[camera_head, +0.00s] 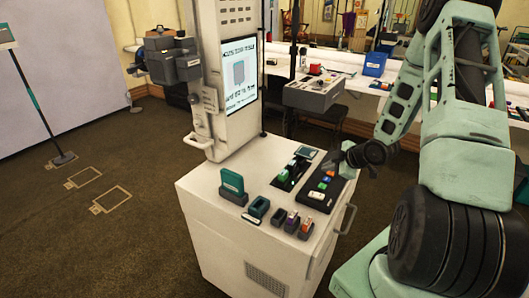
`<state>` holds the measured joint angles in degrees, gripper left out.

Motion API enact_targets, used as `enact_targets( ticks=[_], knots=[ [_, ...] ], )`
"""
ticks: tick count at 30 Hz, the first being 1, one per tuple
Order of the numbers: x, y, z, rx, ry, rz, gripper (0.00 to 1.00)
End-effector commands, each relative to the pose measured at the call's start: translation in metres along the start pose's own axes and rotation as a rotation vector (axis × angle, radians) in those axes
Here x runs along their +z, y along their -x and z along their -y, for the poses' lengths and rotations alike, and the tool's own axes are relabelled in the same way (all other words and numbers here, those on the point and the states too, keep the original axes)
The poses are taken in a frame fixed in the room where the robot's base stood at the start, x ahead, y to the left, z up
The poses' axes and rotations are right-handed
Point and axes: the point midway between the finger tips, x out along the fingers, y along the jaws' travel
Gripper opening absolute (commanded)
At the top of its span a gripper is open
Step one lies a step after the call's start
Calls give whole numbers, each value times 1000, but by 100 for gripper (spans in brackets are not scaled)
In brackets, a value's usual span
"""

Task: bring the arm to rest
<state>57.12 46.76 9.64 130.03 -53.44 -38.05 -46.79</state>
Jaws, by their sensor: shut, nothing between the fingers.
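My arm comes in from the right, green links with black joints. My gripper (349,158) is at its end, dark and small in the picture, above the right back edge of the white cabinet (210,205). The fingers are shut and hold nothing. It hovers near a black panel with coloured buttons (322,184) on the cabinet top. I cannot tell the exact height of the gripper above the panel.
On the cabinet top stand a green block (232,184), a dark green holder (256,210) and small dark holders (291,221). A screen (239,75) on a tall column rises behind. A grey box (313,92) stands farther back.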

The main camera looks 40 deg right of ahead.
Motion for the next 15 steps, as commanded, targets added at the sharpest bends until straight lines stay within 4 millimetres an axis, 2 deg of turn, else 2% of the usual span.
enact_targets(
  ticks=[5, 8, 11, 14, 15],
  knots=[
    [-1, 0, 0, -1, 0, 0, 0],
    [-12, -2, 0, -14, 2, 8, 0],
    [-43, -5, 3, -53, -1, 32, 0],
    [-93, -6, 14, -111, -14, 76, 0],
    [-115, -5, 21, -136, -24, 99, 0]
  ],
)
